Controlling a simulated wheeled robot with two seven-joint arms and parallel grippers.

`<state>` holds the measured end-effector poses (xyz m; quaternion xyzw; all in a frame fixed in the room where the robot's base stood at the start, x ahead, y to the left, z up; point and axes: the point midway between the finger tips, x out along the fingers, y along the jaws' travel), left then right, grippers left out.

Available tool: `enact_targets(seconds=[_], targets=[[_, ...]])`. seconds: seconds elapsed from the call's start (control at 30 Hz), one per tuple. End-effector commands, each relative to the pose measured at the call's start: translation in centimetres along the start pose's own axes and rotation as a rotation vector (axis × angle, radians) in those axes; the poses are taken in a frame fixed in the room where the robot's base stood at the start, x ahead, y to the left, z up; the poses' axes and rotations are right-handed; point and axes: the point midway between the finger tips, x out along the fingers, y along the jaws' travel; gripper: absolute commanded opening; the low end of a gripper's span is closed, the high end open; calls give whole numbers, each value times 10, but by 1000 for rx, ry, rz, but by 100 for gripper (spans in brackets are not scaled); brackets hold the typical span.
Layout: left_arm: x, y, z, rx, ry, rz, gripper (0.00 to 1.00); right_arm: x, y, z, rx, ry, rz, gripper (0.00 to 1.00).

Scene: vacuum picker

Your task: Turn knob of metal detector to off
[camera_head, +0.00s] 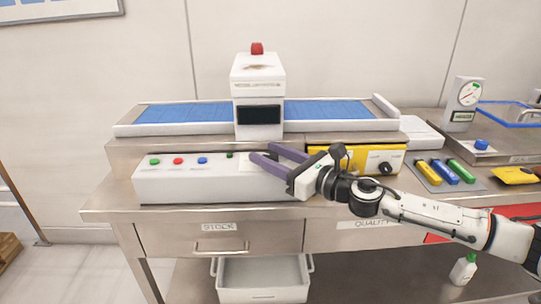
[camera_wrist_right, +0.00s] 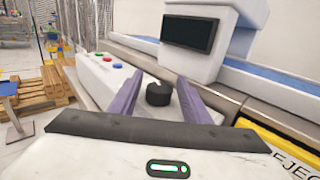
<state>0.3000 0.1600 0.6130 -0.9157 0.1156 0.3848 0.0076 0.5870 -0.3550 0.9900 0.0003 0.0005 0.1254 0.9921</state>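The metal detector (camera_head: 258,82) is a white housing with a dark screen and a red lamp on top, standing over a blue conveyor belt. In front of it is a long white control box (camera_head: 190,188) with green, red and blue buttons. A round black knob (camera_wrist_right: 158,94) on this box shows in the right wrist view. My right gripper (camera_head: 262,153) is open over the right part of the box, its purple fingers apart. In the wrist view the knob lies between the fingers (camera_wrist_right: 159,82), with gaps beside it. The head view does not show the knob clearly. My left gripper is out of view.
A yellow panel (camera_head: 350,158) with another black knob (camera_head: 386,168) is right of the box, behind my right arm. Yellow, blue and green bars (camera_head: 445,171) lie on a mat further right. An open drawer (camera_head: 262,280) is below the table.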

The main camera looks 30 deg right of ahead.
Motion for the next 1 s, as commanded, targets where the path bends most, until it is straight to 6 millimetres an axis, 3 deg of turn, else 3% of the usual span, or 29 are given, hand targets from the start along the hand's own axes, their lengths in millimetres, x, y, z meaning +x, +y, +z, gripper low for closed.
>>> enact_targets(seconds=[0.43, 0.7, 1.0], targets=[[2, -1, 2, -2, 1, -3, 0, -4, -1, -2, -1, 2, -2, 47], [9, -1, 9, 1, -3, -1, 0, -27, 1, -4, -2, 4, 1, 47], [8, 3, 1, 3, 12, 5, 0, -53, 1, -3, 0, 4, 0, 47]])
